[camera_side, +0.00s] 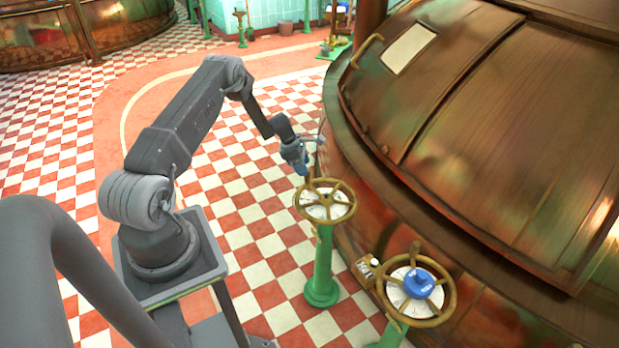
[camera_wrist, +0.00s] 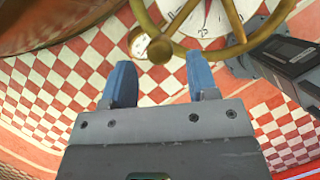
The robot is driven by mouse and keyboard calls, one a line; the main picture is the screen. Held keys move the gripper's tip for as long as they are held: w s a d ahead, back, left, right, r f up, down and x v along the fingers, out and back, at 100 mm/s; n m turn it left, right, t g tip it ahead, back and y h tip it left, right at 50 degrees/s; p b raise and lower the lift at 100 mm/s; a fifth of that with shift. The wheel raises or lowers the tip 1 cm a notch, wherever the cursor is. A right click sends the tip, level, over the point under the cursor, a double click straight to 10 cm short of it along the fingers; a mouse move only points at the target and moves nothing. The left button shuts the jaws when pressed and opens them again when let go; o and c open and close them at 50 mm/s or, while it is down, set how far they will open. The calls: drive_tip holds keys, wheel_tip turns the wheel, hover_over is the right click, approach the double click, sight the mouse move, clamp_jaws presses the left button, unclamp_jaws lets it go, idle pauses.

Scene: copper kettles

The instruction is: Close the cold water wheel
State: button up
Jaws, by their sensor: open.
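Two brass handwheels on green posts stand beside the copper kettle. The nearer-to-camera wheel (camera_side: 416,289) has a blue hub cap over a white dial; I cannot read a label naming it cold water. The other wheel (camera_side: 325,200) has a white dial and stands farther left. My gripper (camera_side: 304,165), with blue fingers, is just above and behind this left wheel's far rim. In the wrist view my gripper (camera_wrist: 161,75) is open with nothing between the fingers. A brass wheel (camera_wrist: 236,22) with a dial and a round knob lies just beyond the fingertips, apparently not gripped.
The big copper kettle (camera_side: 470,120) fills the right side, with its rim close behind the wheels. A small white-faced fitting (camera_side: 367,267) sits beside the blue-capped wheel. A grey tubular rail (camera_side: 80,255) is in the left foreground. The checkered floor (camera_side: 255,165) is open left of the wheels.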

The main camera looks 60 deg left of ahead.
sight(310, 183)
drive_tip(key=x, duration=0.6)
drive_tip(key=shift+w+d, duration=0.1)
clamp_jaws()
idle(0.3)
